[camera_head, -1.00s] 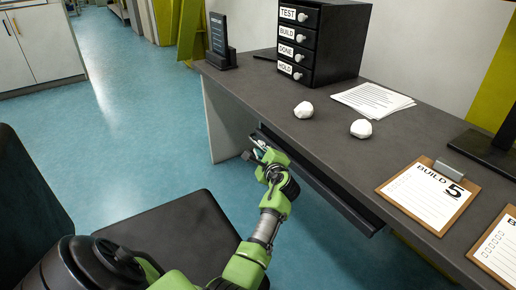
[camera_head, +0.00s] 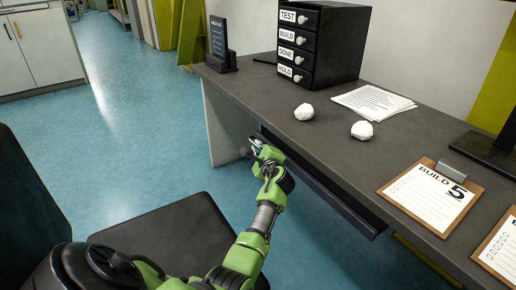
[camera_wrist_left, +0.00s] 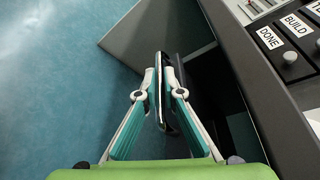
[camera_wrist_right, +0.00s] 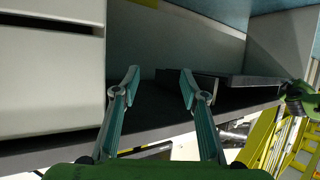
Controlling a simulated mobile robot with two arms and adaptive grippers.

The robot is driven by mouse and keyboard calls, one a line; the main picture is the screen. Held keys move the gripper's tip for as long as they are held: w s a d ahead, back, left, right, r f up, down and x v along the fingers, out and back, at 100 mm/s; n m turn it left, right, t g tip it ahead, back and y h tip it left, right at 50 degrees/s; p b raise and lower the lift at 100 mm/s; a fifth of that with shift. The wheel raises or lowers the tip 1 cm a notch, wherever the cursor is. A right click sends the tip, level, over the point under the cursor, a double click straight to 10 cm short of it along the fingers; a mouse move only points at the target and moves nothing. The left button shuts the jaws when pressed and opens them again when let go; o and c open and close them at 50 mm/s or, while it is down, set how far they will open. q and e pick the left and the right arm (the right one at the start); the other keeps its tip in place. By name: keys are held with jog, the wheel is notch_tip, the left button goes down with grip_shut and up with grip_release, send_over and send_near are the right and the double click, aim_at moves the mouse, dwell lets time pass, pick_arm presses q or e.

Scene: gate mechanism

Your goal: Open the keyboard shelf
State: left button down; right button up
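The keyboard shelf (camera_head: 325,193) is a long thin dark panel under the front edge of the desk (camera_head: 290,135). My left gripper (camera_head: 261,150) is at the shelf's far left end. In the left wrist view its fingers (camera_wrist_left: 161,80) are close together, one on each side of the shelf's thin dark edge, and appear closed on it. My right gripper (camera_wrist_right: 156,80) is outside the head view. In its own wrist view the fingers are apart with nothing between them, facing the underside area of the desk; the dark shelf shows beyond them (camera_wrist_right: 245,80).
A black chair seat (camera_head: 165,235) is in front of the desk, close to my left arm. On the desktop are a small drawer unit (camera_head: 325,45), papers (camera_head: 372,101), two white lumps (camera_head: 304,111) and clipboards (camera_head: 432,195). Blue floor left of the desk is clear.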

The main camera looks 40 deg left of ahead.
jog(key=s+d+f+g+h+p, duration=0.1)
jog(key=s+d+f+g+p, duration=0.3)
jog(key=s, duration=0.4)
jog(key=s+d+f+g+h+p, duration=0.2)
jog(key=s+f+g, duration=0.35)
jog(key=s, duration=0.35)
pick_arm(q)
jog(key=shift+s+a+f+p, duration=0.1)
jog(key=shift+s+a+p, duration=0.9)
jog(key=shift+s, duration=2.35)
jog(key=shift+s+a+r+p, duration=0.1)
jog(key=shift+s+a+p, duration=0.85)
jog(key=shift+s, duration=2.45)
jog(key=shift+s+a+f+p, duration=0.1)
jog(key=shift+s+a+p, duration=0.9)
jog(key=shift+s, duration=2.35)
pick_arm(e)
notch_tip(320, 180, down, 21)
jog(key=s+g, duration=0.1)
jog(key=s, duration=0.1)
jog(key=shift+a+g, duration=0.15)
jog(key=shift+g, duration=0.2)
pick_arm(q)
jog(key=shift+d, duration=0.1)
pick_arm(e)
jog(key=shift+s, duration=0.15)
